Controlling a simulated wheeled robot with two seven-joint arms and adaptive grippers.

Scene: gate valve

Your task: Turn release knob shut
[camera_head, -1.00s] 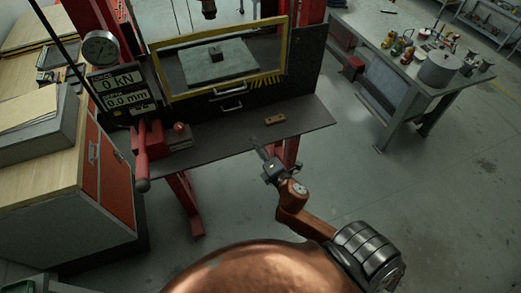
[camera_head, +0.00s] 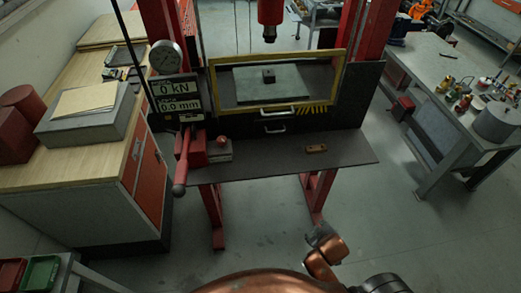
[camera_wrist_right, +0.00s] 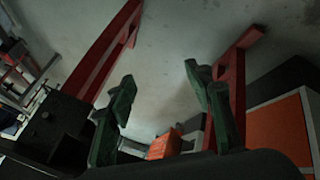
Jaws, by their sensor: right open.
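The small red round knob (camera_head: 221,140), which looks like the release knob, sits on the pump block at the left of the press's dark shelf. The red pump lever (camera_head: 182,165) slopes down in front of it. My right gripper (camera_head: 320,236) is low in the head view, in front of and below the shelf, well apart from the knob. In the right wrist view its two dark green fingers (camera_wrist_right: 160,100) are spread with nothing between them. The knob cannot be made out there. My left gripper is not in view.
The red-framed press has a yellow-edged window (camera_head: 275,78), a dial gauge (camera_head: 166,57) and a readout of 0 kN and 0.0 mm. A wooden-topped cabinet stands left, a grey workbench right. The floor in front is open.

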